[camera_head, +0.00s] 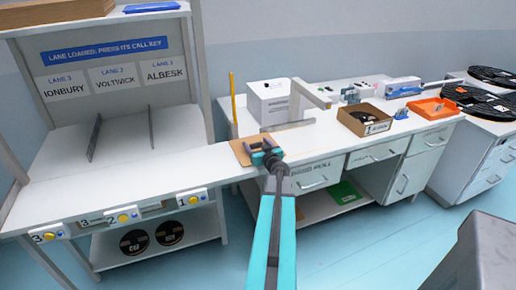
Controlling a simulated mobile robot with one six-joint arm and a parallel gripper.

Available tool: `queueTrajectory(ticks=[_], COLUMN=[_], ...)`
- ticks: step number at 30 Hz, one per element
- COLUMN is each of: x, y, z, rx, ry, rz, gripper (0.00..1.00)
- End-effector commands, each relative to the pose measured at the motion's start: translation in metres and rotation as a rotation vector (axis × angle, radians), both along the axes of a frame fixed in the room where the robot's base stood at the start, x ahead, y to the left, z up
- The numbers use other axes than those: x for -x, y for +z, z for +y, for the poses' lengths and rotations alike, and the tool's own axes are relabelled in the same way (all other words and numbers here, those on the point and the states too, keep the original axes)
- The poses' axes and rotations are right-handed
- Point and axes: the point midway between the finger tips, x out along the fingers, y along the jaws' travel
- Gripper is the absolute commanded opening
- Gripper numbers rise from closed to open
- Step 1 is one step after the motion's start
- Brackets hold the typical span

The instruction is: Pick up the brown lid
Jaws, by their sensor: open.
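The brown lid (241,151) appears to be the flat brown cardboard piece lying near the left front corner of the white workbench (305,143). My gripper (262,151) is over its right part and hides some of it. The gripper is open, and I see nothing held in it. I cannot tell whether the fingers touch the cardboard. An open brown cardboard box (378,114) with a dark reel inside stands further right on the same bench.
A white box (268,100) and a grey angled frame (311,92) stand behind the lid. An orange tray (435,108) sits at the bench's right. A shelved lane station (120,172) with numbered yellow buttons adjoins on the left. Black reels (480,101) lie at far right.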

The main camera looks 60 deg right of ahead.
Motion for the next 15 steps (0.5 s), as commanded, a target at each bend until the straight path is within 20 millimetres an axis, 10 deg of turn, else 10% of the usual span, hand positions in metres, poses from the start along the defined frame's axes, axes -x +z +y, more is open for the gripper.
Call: queueTrajectory(ticks=[7,15], x=[-0.0001,0.0000], y=[0.0000,0.0000], z=[0.0001,0.0002], rx=[0.000,0.000], ry=[0.000,0.000], rz=[0.000,0.000], gripper=[0.69,0.25])
